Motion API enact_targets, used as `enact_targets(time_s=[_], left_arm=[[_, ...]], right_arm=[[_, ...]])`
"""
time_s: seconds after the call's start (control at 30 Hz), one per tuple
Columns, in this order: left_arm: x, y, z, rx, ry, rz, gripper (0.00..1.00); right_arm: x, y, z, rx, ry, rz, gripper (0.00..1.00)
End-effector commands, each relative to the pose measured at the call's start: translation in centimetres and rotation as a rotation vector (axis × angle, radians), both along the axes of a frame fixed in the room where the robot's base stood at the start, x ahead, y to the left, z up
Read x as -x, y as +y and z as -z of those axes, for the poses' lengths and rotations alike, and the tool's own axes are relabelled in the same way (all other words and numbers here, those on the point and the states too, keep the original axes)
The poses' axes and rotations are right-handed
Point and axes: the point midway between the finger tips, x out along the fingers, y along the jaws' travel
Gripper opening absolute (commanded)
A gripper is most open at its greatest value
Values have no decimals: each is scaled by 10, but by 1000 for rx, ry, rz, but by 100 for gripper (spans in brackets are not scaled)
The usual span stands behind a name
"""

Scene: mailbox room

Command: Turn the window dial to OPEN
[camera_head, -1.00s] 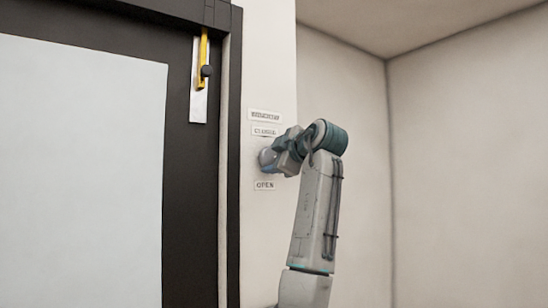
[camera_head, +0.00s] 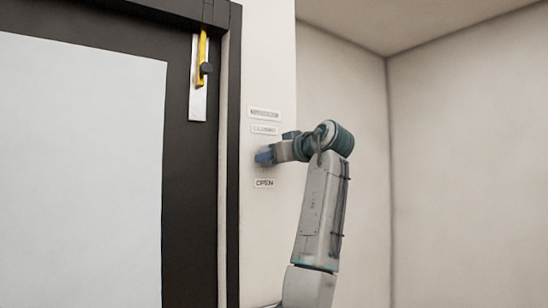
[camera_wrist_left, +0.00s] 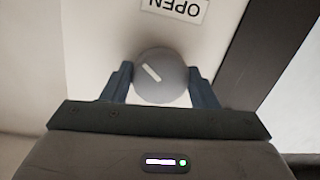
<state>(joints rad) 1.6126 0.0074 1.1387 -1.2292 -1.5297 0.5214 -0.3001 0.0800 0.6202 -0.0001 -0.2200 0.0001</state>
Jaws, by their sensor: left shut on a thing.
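The round grey dial (camera_wrist_left: 172,83) sits on the wall and shows in the left wrist view. Its pale line (camera_wrist_left: 151,72) runs slantwise, from upper left to lower right. My left gripper (camera_wrist_left: 160,78) is shut on the dial, one blue finger on each side. In the head view my left gripper (camera_head: 264,156) is at the wall, and the dial is hidden there. The OPEN label (camera_head: 265,183) is just below the gripper; it also shows upside down in the wrist view (camera_wrist_left: 172,8). A blurred label (camera_head: 265,129) is above the gripper. My right gripper is not in view.
Another small label (camera_head: 265,113) is higher on the wall. A dark door frame (camera_head: 234,160) stands close to the left of the dial. Left of it is a dark panel with a yellow bar (camera_head: 202,60) and black knob. The wall to the right is bare.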

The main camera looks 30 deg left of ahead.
Motion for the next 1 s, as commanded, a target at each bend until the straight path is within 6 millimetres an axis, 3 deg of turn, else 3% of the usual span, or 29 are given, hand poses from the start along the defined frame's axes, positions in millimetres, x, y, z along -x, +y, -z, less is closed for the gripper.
enact_targets(time_s=[0.6,1.0], left_arm=[[0,0,6,-212,533,-1,31],[0,0,6,-302,750,1,31]], right_arm=[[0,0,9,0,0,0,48],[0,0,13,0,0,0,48]])
